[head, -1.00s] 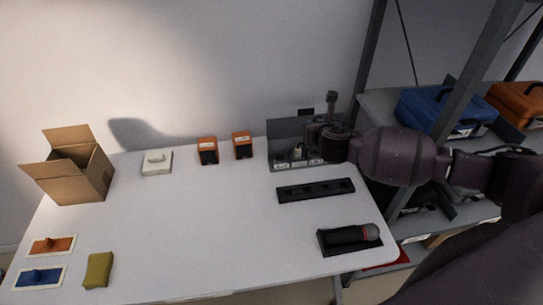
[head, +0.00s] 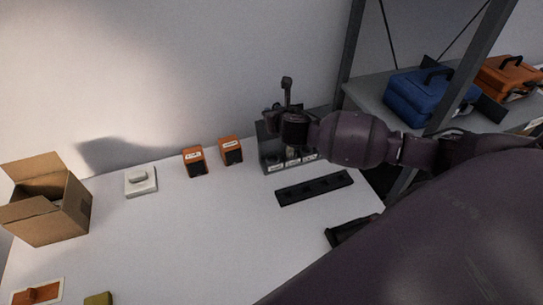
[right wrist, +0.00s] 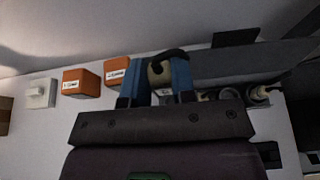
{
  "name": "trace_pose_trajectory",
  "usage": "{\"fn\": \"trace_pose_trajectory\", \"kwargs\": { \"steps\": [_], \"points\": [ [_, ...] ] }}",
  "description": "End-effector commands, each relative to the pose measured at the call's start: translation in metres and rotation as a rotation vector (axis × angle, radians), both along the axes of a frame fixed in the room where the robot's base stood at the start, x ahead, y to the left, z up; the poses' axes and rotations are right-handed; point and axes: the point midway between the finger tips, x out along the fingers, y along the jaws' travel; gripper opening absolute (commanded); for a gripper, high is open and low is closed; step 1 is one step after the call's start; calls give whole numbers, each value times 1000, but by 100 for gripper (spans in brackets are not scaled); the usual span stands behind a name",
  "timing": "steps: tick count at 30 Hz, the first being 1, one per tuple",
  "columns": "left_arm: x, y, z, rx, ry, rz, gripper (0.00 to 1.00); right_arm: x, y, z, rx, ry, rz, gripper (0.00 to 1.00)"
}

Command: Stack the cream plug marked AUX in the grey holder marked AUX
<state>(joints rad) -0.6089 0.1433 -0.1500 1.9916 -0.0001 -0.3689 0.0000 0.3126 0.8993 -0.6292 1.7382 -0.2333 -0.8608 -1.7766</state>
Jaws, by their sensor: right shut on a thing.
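My right gripper (right wrist: 158,78) shows blue fingers in the right wrist view, shut on a cream plug (right wrist: 157,74) with a black cable looped over its top. Any mark on the plug is unreadable. In the head view my right gripper (head: 287,122) is above the left part of a grey holder unit (head: 264,151) at the table's back right; the plug cannot be made out there. The unit has small white labels along its front, too small to read. Its back and right side are partly hidden by my arm. My left gripper is in neither view.
Two orange boxes (head: 194,160) (head: 231,150) stand left of the holder unit. A black strip (head: 314,188) lies in front of it. A white block (head: 141,181) and a cardboard box (head: 47,205) are farther left. A shelf with blue and orange cases stands right. The table's middle is clear.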

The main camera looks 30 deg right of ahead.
Motion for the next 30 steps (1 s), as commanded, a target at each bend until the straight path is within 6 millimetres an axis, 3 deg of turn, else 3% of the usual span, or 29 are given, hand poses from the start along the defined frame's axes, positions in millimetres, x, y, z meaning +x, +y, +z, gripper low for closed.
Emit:
{"fn": "trace_pose_trajectory", "kwargs": {
  "steps": [1,13,18,25,30],
  "points": [
    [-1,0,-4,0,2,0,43,-1,0,-16,2,5,-3,2],
    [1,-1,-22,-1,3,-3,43,0,0,-101,3,3,-3,2],
    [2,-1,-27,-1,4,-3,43,0,0,-122,1,2,-1,2],
    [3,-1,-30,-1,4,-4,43,0,0,-134,2,2,-2,2],
    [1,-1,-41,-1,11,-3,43,0,0,-158,1,4,-2,2]
  ]
}}
